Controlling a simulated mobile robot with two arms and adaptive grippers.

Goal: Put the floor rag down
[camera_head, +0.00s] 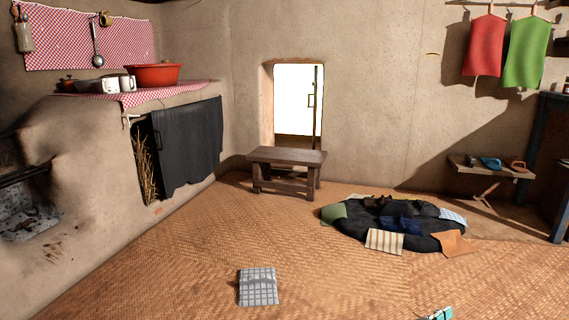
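A grey checked cloth (258,287), which may be the floor rag, lies flat on the woven floor mat at the bottom centre. At the bottom edge, right of centre, a small teal and white piece with dark parts (437,314) pokes into view. It may be the tip of my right gripper, but too little shows to tell, nor whether it holds anything. My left gripper is not in view.
A dark round heap with cloth pieces (400,225) lies on the mat at right. A low wooden bench (287,157) stands before the bright doorway. A clay hearth counter (90,150) runs along the left. The mat (190,260) is clear around the checked cloth.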

